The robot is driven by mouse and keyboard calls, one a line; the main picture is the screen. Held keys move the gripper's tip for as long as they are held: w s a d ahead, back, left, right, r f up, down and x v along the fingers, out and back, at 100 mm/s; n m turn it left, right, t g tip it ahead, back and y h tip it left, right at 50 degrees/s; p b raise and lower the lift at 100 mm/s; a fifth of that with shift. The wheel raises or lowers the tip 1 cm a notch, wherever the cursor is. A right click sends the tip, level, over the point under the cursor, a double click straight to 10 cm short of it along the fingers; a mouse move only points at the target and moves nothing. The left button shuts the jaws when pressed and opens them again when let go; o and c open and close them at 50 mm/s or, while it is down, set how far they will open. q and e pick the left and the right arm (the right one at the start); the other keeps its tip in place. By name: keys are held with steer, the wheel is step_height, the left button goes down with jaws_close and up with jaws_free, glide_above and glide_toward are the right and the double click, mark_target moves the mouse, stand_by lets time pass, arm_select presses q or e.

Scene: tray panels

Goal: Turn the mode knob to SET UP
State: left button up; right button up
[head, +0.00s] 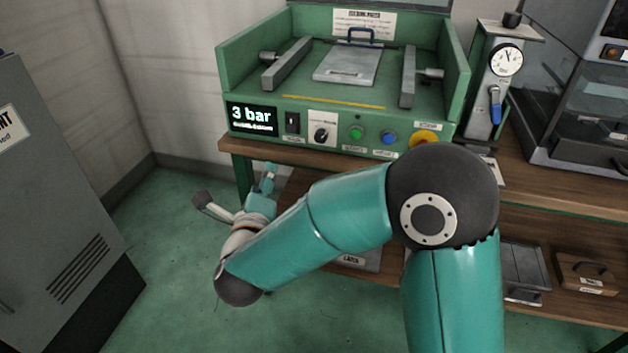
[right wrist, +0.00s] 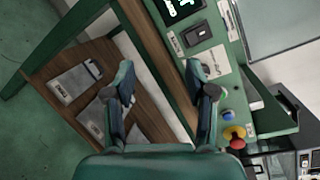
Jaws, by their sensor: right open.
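The mode knob (head: 321,134) is a small black knob on a white plate on the green press's front panel. Its label and pointer are too small to read. In the right wrist view the white plate (right wrist: 211,60) shows beside a fingertip; I cannot make out the knob clearly there. My right gripper (head: 237,188) is open and empty, below and left of the panel, apart from the knob. In its wrist view the open fingers (right wrist: 160,78) are spread over the bench edge. My left gripper is not in view.
Near the knob are a black rocker switch (head: 292,122), a green button (head: 357,132), a blue button (head: 389,137) and a red-and-yellow button (head: 423,137). The display (head: 252,118) reads 3 bar. A gauge stand (head: 494,80) stands right of the press. A grey cabinet (head: 50,190) is at left.

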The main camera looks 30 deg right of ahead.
steer(key=s+d+r+m+g+h+b, duration=0.2)
steer(key=s+m+g+h+b, duration=0.25)
steer(key=m, duration=0.55)
steer(key=t+b, duration=0.1)
steer(key=t, duration=0.1)
glide_toward(319, 138)
steer(key=shift+g, duration=0.25)
steer(key=x, duration=0.9)
steer(key=shift+w+r, duration=0.1)
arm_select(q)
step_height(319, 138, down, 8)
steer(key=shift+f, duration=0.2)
